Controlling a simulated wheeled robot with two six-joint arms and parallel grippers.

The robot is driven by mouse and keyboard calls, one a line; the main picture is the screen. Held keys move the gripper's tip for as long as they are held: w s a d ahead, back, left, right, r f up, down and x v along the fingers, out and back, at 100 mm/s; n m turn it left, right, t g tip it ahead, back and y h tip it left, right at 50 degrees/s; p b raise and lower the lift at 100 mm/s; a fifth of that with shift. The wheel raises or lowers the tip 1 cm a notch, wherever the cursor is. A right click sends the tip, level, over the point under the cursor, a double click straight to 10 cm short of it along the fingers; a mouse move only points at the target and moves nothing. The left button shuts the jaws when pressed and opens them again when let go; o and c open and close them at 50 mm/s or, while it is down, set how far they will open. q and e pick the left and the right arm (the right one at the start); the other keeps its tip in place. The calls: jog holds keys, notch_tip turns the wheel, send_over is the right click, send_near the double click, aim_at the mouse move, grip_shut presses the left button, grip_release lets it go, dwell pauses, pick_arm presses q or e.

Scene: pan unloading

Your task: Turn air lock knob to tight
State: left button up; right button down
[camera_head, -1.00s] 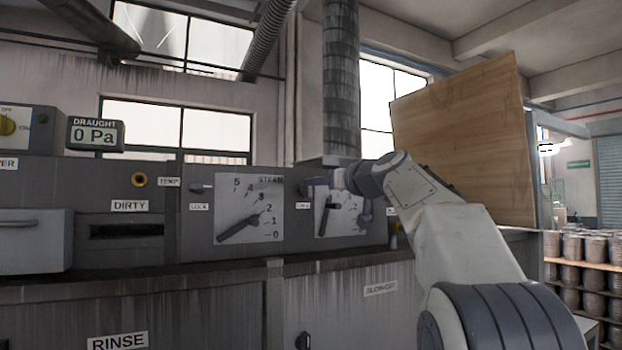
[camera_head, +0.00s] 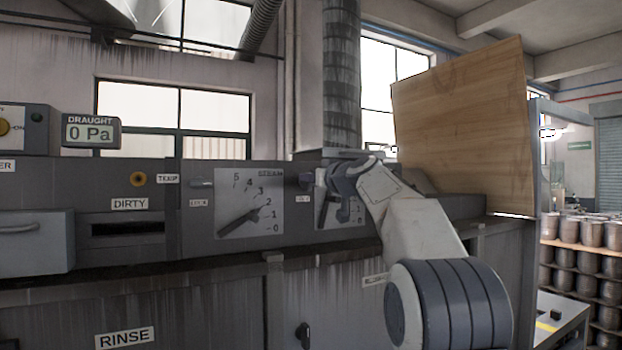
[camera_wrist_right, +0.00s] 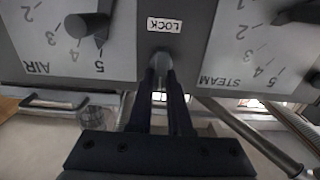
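The air lock knob (camera_wrist_right: 160,64) is on the grey panel below its LOCK label (camera_wrist_right: 164,25) in the upside-down right wrist view, between the AIR and STEAM dials. My right gripper (camera_wrist_right: 161,78) points straight at it, with its dark fingers close together on either side of the knob, so it looks shut on it. In the head view my right gripper (camera_head: 307,181) reaches the panel just left of the air dial (camera_head: 346,212) and hides the knob. No tight marking can be read. My left gripper is out of view.
The steam dial (camera_head: 249,203) and its own lock knob (camera_head: 200,184) are left of my right gripper. A dark ledge (camera_head: 150,265) runs below the panel. A large wooden board (camera_head: 460,125) stands behind my right arm. The draught display (camera_head: 91,132) reads 0 Pa.

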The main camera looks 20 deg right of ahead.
dwell(0.3)
jog(key=m, duration=1.2)
jog(key=d+f+m, duration=0.1)
jog(key=m, duration=0.4)
jog(key=shift+d+f+m, duration=0.1)
jog(key=shift+m, duration=0.3)
jog(key=shift+f, duration=0.1)
dwell(0.3)
jog(key=c, duration=0.8)
grip_release()
jog(key=shift+c, duration=0.2)
jog(key=s+b, duration=0.5)
jog(key=s, duration=0.5)
jog(key=shift+s+d+b, duration=0.2)
jog(key=shift+d+b, duration=0.1)
jog(key=shift+d, duration=0.1)
